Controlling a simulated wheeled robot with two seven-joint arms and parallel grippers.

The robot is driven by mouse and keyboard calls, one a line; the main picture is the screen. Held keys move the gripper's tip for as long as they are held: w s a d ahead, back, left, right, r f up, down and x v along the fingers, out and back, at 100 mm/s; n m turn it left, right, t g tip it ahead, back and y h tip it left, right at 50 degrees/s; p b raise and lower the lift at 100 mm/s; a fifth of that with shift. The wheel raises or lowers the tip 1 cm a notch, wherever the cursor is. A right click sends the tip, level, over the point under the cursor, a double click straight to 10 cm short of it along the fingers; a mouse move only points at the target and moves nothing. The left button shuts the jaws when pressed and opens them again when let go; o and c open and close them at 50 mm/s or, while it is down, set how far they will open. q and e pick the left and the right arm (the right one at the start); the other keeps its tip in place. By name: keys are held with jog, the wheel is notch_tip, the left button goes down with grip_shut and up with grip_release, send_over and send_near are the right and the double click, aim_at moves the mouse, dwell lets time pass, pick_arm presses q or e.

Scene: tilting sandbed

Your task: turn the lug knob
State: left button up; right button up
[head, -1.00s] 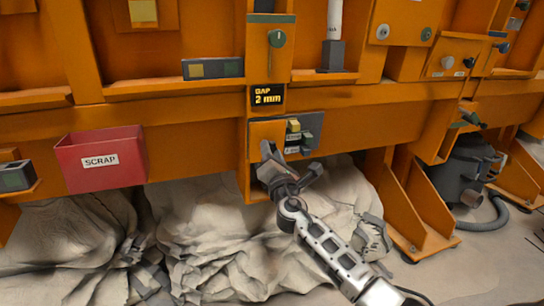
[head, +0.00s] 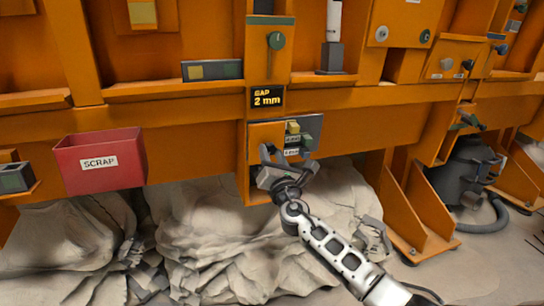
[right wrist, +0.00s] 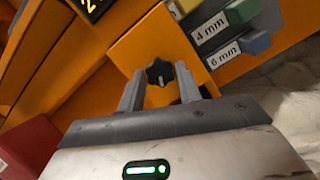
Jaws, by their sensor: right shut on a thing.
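The lug knob (right wrist: 160,74) is a small dark, lobed knob on an orange panel, with a pale mark on its face. In the right wrist view it sits between the two fingertips of my right gripper (right wrist: 160,82), which is shut on it. In the head view my right gripper (head: 284,160) is up against the orange panel (head: 262,133) below the gap display, and it hides the knob. My left gripper is not in view.
The gap display (head: 267,97) reads 2 mm. A red SCRAP bin (head: 125,165) hangs at left. Pale draped heaps (head: 220,245) lie below.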

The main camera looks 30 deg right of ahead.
jog(key=shift+f, duration=0.1)
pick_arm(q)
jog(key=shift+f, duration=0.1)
pick_arm(e)
jog(key=o, duration=1)
jog(key=shift+c, duration=0.2)
jog(key=shift+s, duration=0.15)
jog(key=shift+s+a+f, duration=0.1)
jog(key=shift+s+a, duration=0.05)
jog(key=shift+s, duration=0.15)
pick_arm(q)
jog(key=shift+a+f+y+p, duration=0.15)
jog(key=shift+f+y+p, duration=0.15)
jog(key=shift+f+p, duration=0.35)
pick_arm(e)
jog(key=v, duration=1.5)
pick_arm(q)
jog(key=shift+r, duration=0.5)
